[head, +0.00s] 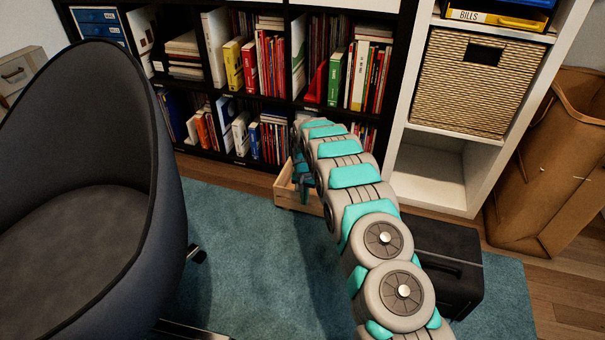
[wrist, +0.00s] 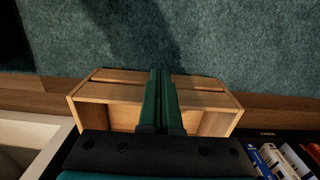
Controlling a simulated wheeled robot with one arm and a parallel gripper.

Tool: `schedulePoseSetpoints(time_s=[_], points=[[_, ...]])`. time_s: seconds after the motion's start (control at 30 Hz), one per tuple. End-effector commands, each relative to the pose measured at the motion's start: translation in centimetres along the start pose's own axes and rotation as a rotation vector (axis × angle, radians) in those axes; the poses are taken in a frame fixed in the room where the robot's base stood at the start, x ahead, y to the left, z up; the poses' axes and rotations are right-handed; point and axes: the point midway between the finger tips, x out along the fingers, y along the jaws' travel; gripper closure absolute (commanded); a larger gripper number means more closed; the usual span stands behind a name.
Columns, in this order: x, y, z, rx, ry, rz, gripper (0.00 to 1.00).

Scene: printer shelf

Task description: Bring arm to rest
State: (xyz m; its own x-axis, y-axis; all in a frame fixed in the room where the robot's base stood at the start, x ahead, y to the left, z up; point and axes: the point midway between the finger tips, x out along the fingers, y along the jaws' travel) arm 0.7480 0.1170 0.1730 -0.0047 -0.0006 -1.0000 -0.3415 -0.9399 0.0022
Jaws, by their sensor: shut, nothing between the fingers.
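My arm reaches forward from the lower right of the head view toward the bookshelf. My gripper shows in the wrist view (wrist: 161,75), with its two green fingers together and nothing between them. It is over a small open wooden crate (wrist: 95,92), which also shows in the head view (head: 288,193) at the foot of the shelf, partly hidden by my arm. The part of the crate's inside that shows looks empty. I cannot tell how high the fingers are above it.
A dark bookshelf (head: 268,107) full of books stands behind the crate. A grey chair (head: 75,170) is at left. A black case (head: 450,262) sits right of my arm. A white shelf (head: 430,172) holds a woven basket (head: 470,85). A brown paper bag (head: 548,170) stands far right. Blue rug (head: 235,270) is clear between chair and arm.

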Motion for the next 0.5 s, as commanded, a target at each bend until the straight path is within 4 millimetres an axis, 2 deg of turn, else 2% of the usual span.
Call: schedulePoseSetpoints(time_s=[0.17, 0.27, 0.5], points=[[-0.4, 0.1, 0.1, -0.001, -0.001, 0.001, 1.0], [-2.0, 0.6, 0.3, -0.005, -0.002, 0.004, 1.0], [-9.8, 3.4, 2.2, -0.038, -0.009, 0.017, 1.0]])
